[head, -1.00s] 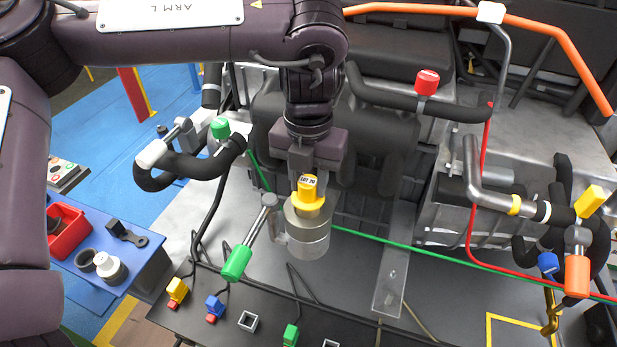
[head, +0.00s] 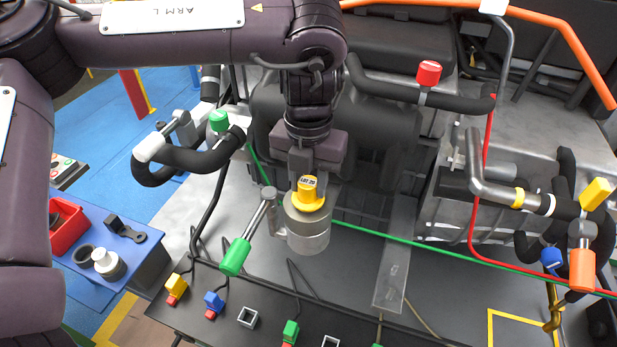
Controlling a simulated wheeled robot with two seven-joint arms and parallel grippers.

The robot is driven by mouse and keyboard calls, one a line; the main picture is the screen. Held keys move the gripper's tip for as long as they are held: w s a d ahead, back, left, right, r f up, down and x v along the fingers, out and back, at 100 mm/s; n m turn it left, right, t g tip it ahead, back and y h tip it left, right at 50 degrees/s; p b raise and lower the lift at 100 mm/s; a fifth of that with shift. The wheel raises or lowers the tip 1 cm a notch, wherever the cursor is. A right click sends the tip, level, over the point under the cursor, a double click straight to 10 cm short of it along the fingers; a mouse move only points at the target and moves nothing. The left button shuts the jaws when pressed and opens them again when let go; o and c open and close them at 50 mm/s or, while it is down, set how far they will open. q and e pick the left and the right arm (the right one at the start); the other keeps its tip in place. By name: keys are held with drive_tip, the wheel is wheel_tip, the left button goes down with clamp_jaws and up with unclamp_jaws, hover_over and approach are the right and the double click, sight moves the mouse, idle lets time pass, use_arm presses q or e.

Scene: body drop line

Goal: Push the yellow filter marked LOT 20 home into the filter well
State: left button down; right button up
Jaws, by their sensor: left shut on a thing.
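The yellow filter (head: 308,198) stands upright at the mouth of the filter well, a grey metal cylinder (head: 308,235) in the middle of the head view. Its top label reads LOT 20. Its wide lower part sits within the well's rim, and whatever is below that is hidden. My left gripper (head: 306,176) comes down from above and behind, shut on the filter's upper part. The filter partly hides the fingertips. My right gripper is not in view.
A green-handled lever (head: 236,256) stands close left of the well. A green line (head: 400,244) runs behind it to the right. A dark rail (head: 270,325) with coloured connectors lies in front. A blue bench (head: 110,262) with a red bin (head: 68,226) is at left.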

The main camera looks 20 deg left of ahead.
use_arm(q)
drive_tip(key=shift+f, duration=0.3)
drive_tip(key=c, duration=0.9)
unclamp_jaws()
drive_tip(key=shift+s, duration=0.1)
drive_tip(key=shift+c, duration=0.2)
